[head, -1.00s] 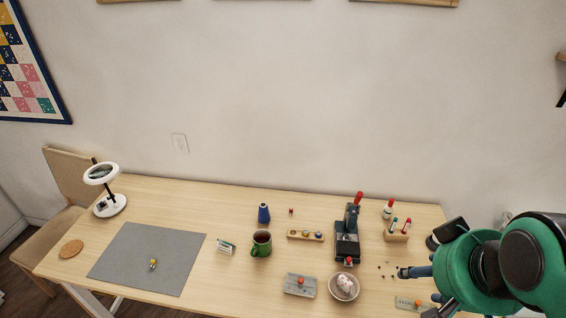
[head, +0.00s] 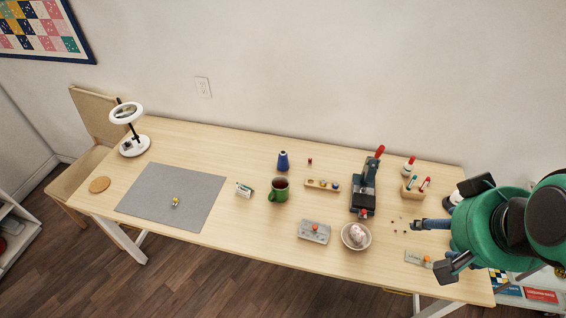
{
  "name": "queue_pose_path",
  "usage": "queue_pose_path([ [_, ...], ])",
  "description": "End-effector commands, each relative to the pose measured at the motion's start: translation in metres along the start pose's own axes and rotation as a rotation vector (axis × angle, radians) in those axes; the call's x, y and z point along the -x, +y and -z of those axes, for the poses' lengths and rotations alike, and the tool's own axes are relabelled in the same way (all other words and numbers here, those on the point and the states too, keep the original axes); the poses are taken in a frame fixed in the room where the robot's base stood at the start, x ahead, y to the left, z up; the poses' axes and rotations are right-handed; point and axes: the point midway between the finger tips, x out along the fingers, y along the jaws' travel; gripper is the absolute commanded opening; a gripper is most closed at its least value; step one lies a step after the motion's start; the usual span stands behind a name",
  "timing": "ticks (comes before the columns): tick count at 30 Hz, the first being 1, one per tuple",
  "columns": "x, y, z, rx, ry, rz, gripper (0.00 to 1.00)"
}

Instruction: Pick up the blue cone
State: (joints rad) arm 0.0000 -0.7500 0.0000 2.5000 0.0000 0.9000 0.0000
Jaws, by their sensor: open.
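The blue cone (head: 283,162), a small thread-spool shape, stands upright on the wooden table (head: 250,149) near its back edge. It is behind the green mug (head: 278,190) and left of a tiny dark red item (head: 310,161). My gripper (head: 428,246) is at the table's right end, well to the right of the cone. Its fingers are apart and I see nothing between them. My green arm hides the table's far right part.
A grey mat (head: 150,200) and white ring lamp (head: 134,142) are at left. Between the cone and my gripper stand a wooden bead holder (head: 322,185), grey block (head: 314,232), bowl (head: 356,237), black press (head: 365,190) and pen block (head: 412,188). Bare table lies left of the cone.

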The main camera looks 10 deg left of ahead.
Motion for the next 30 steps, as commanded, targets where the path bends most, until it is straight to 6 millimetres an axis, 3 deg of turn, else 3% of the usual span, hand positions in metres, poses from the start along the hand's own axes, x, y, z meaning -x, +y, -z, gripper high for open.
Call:
queue_pose_path([
  [8, 0.0, -0.001, 0.002, 0.002, 0.0, 0.001, 0.6],
  [14, -0.004, -0.005, 0.02, 0.016, -0.006, 0.009, 0.6],
  [20, -0.015, -0.018, 0.062, 0.048, -0.013, 0.026, 0.6],
  [30, -0.057, -0.055, 0.15, 0.117, -0.029, 0.063, 0.6],
])
